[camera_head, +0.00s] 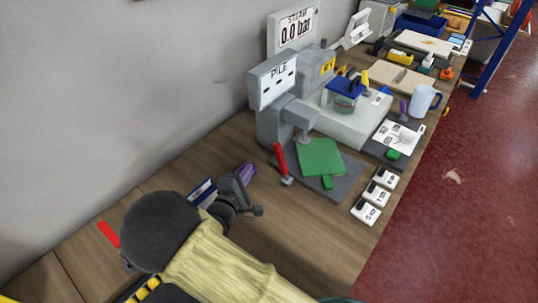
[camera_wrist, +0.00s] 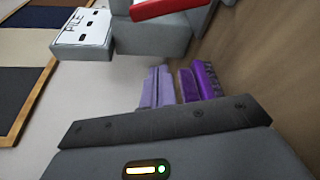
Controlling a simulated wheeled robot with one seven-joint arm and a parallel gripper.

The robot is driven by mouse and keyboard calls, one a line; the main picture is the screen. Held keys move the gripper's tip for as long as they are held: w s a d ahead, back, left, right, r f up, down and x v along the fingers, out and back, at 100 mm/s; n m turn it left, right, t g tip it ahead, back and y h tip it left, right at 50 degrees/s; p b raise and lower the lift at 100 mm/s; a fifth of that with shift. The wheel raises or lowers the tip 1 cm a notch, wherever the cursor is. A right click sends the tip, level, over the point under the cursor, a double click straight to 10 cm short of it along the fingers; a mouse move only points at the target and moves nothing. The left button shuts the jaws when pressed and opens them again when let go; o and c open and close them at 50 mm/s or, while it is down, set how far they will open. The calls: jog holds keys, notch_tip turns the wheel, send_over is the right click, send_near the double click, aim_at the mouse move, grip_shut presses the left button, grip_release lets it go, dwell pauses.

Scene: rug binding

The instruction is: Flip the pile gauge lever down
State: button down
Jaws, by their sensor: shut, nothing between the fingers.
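The pile gauge (camera_head: 270,125) is a grey machine with a white display marked PILE that shows dashes. Its red lever (camera_head: 281,160) stands roughly upright, leaning slightly left, on a grey pivot at the gauge's front left. A green piece (camera_head: 320,158) lies on the gauge's dark base, beside the presser foot. My gripper (camera_head: 246,172) has purple fingers, shut and empty, left of the lever and apart from it. In the wrist view, the fingers (camera_wrist: 178,86) point toward the gauge, with part of the red lever (camera_wrist: 160,8) at the top edge. The lever's pivot is hidden there.
Several small white labelled blocks (camera_head: 375,196) lie right of the gauge. A blue mug (camera_head: 423,101) and a dark board with a white card stand farther back. The wall is close on the left. A red strip (camera_head: 109,234) and a blue-white item lie near my arm.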

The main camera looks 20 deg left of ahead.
aim_at(281, 159)
jog(key=shift+w, duration=0.1)
jog(key=w, duration=0.3)
jog(key=w+p, duration=0.1)
jog(key=w, duration=0.2)
jog(key=w+f, duration=0.1)
jog(key=w, duration=0.2)
jog(key=shift+w+d+p, duration=0.2)
jog(key=shift+d+p, duration=0.15)
jog(key=shift+d, duration=0.05)
jog(key=shift+w+d, duration=0.1)
jog(key=shift+w, duration=0.15)
jog(key=d, duration=0.1)
jog(key=s+d+p, duration=0.1)
jog(key=d+r, duration=0.1)
jog(key=shift+s+d+r, duration=0.1)
jog(key=shift+s, duration=0.2)
